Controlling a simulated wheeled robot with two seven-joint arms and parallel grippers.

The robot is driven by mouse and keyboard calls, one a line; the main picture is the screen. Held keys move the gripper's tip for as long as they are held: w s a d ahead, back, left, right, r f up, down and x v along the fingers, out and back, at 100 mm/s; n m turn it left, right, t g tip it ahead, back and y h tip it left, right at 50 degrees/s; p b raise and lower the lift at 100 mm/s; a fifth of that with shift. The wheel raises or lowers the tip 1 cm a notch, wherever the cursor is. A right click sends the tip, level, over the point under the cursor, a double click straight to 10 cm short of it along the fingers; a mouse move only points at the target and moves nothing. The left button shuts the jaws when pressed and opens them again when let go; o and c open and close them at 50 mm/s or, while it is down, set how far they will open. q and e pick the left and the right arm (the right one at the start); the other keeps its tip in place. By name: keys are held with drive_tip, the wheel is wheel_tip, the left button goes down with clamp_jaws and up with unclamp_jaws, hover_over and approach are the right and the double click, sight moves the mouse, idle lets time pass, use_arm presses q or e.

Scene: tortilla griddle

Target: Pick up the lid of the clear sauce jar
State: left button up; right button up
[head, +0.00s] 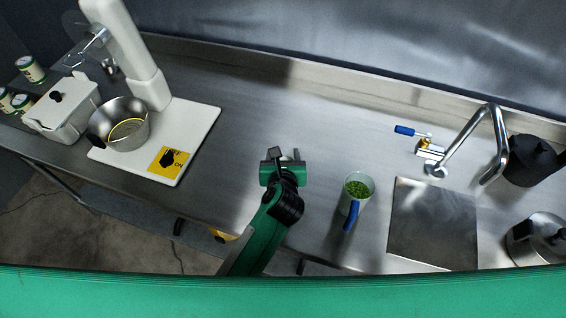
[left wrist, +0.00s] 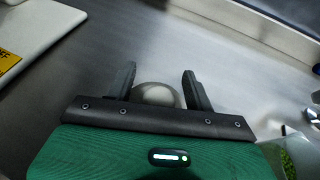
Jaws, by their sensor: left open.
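My left gripper (head: 283,157) is over the middle of the steel counter in the head view, with its fingers apart. In the left wrist view, a smooth, pale grey, rounded top (left wrist: 157,94) shows between the two open fingers. It looks like the lid of the clear sauce jar, but its lower part is hidden behind the gripper's dark palm edge. I cannot tell whether the fingers touch it. My right gripper is not in view.
A flat metal plate (head: 433,225) and a tap (head: 470,135) are further right. A mixer (head: 128,50) and steel bowl (head: 134,138) stand left. The counter behind is clear.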

use_arm(q)
drive_tip(key=c, duration=1)
drive_tip(key=shift+r, duration=0.1)
